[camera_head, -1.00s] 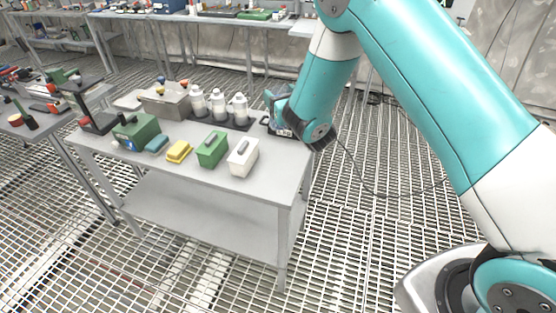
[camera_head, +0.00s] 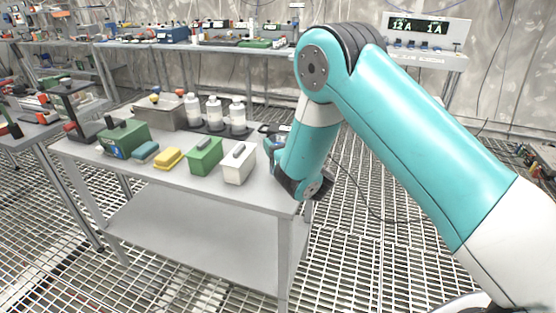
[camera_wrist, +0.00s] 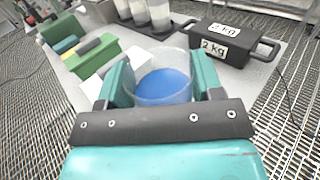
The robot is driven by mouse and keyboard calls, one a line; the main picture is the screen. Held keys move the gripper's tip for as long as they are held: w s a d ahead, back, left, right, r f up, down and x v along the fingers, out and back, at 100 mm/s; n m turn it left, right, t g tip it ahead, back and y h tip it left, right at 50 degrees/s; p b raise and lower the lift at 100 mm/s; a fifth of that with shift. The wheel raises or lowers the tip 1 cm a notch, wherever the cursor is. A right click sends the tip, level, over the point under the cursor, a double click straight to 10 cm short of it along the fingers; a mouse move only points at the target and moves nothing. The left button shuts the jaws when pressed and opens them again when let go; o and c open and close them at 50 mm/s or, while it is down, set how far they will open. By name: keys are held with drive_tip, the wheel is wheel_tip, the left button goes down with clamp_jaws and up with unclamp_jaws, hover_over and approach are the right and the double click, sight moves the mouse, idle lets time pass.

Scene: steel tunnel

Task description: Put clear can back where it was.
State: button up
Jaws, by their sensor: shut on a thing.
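In the wrist view, a clear can (camera_wrist: 160,88) with blue at its bottom stands between the two green fingers of my gripper (camera_wrist: 162,76). The fingers press on its sides. In the head view, my gripper (camera_head: 273,152) is at the right end of the grey workbench (camera_head: 262,193), to the right of a white box (camera_head: 238,166). The can is hidden behind my arm there. I cannot tell whether the can touches the bench top.
A black 2 kg weight (camera_wrist: 229,44) lies just beyond the can. White bottles (camera_head: 214,112) stand behind on a dark tray. A green box (camera_head: 205,156), a yellow block (camera_head: 168,159) and a dark green box (camera_head: 124,138) are further left. Bare top shows around the can.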

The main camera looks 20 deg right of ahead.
wheel_tip(320, 180, down, 3)
drive_tip(key=shift+f+b, duration=0.1)
drive_tip(key=shift+b, duration=0.85)
drive_tip(key=shift+r, duration=0.2)
drive_tip(key=shift+f, duration=0.1)
drive_tip(key=o, duration=0.6)
drive_tip(key=shift+f, duration=0.15)
drive_tip(key=o, duration=0.5)
drive_tip(key=shift+r, duration=0.2)
